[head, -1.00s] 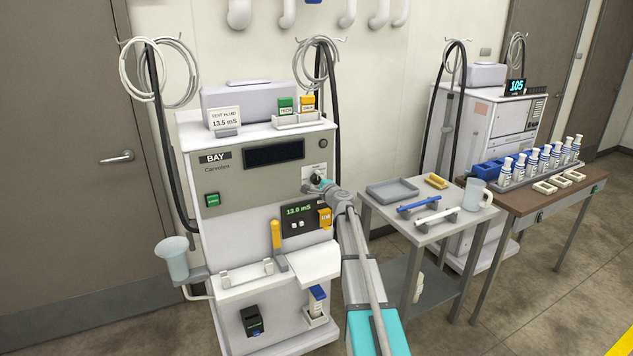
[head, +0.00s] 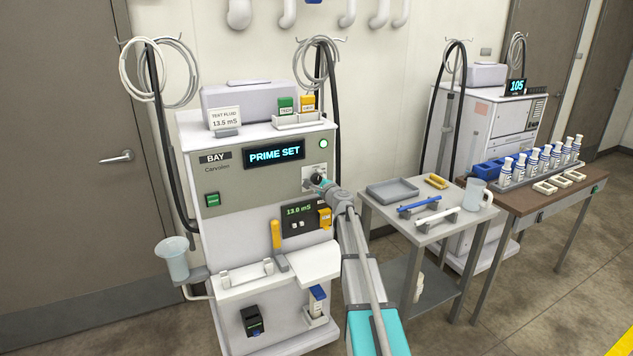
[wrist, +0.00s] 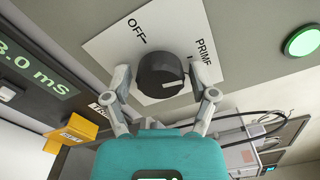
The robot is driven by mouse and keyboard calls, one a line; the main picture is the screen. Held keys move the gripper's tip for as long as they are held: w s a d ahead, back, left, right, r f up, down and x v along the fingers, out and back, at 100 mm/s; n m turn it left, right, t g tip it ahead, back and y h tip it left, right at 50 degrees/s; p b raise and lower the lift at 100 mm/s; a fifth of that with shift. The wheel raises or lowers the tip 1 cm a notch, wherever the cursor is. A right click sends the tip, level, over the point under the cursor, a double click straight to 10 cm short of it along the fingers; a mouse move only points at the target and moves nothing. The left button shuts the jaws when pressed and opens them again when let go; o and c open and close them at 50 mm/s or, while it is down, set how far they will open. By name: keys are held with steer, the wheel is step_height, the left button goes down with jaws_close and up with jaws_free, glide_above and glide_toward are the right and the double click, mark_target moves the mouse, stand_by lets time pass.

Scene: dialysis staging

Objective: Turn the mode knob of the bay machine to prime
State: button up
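The bay machine (head: 230,172) stands at centre left, its display (head: 274,153) reading "PRIME SET". Its mode knob (wrist: 162,74) is dark and round, on a white plate (wrist: 118,42) marked OFF and PRIME. A white mark shows on the knob's side; exactly which label it lines up with is hard to tell. My gripper (wrist: 162,84) is in front of the plate with one finger on each side of the knob. The fingers stand apart with small gaps beside the knob, so it looks open around it. In the head view, my gripper (head: 322,184) partly hides the knob.
A round green lamp (head: 323,143) is lit beside the display; it also shows in the wrist view (wrist: 301,42). A conductivity meter (head: 300,218) and yellow block (head: 325,217) sit just below my gripper. A grey cart (head: 420,228) stands to the right.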

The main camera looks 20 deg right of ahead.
steer(key=shift+s, duration=0.15)
stand_by(0.3)
steer(key=s, duration=1.1)
steer(key=shift+s+d, duration=0.2)
steer(key=shift+s, duration=0.2)
steer(key=s+a+f+n+g+y+p, duration=0.1)
steer(key=s+a+f+n+g+y, duration=0.2)
steer(key=a, duration=0.4)
steer(key=s+a+f+n+g+y+p, duration=0.1)
steer(key=s+a+n+g+p, duration=0.15)
steer(key=a+n, duration=0.45)
steer(key=s+a+f+n+g+y+p, duration=0.1)
steer(key=s+a+n+g+y, duration=0.15)
steer(key=a, duration=0.55)
steer(key=s+a+f+n+g+h+p, duration=0.2)
steer(key=s+n+g, duration=0.3)
steer(key=s, duration=0.5)
steer(key=s+a+f+n+g+h+p, duration=0.2)
steer(key=s+a+f+n+g+h, duration=0.1)
steer(key=s, duration=0.8)
steer(key=shift+s+a+n+g+h, duration=0.2)
steer(key=shift+a+n+g+h, duration=0.25)
steer(key=shift+n+g+h, duration=0.6)
